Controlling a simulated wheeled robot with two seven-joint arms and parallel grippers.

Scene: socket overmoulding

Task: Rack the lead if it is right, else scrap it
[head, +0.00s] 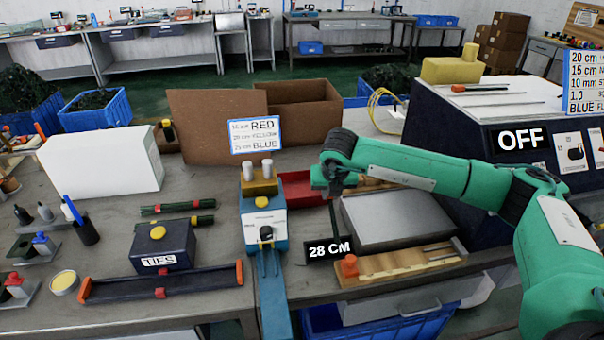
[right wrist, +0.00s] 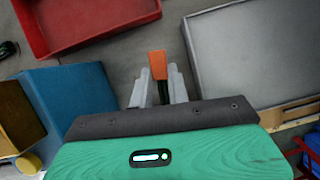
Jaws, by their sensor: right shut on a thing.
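My right gripper (head: 331,188) is above the bench between the red tray (head: 298,187) and the grey metal box (head: 398,218). In the right wrist view its fingers (right wrist: 159,92) are shut on a lead with an orange end (right wrist: 158,66) and a dark body. In the head view the lead (head: 334,218) hangs down as a thin dark line; its lower end is hidden behind a black "28 CM" sign (head: 330,248). A card (head: 255,134) lists lengths with RED, a middle colour hard to read, and BLUE. My left gripper is out of view.
A wooden board (head: 405,265) with an orange block lies at the front right. A blue-and-white machine (head: 262,225) stands left of the gripper. A dark TIES box (head: 163,248) is farther left. A blue bin (head: 385,325) sits below the bench edge. A dark "OFF" console stands right.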

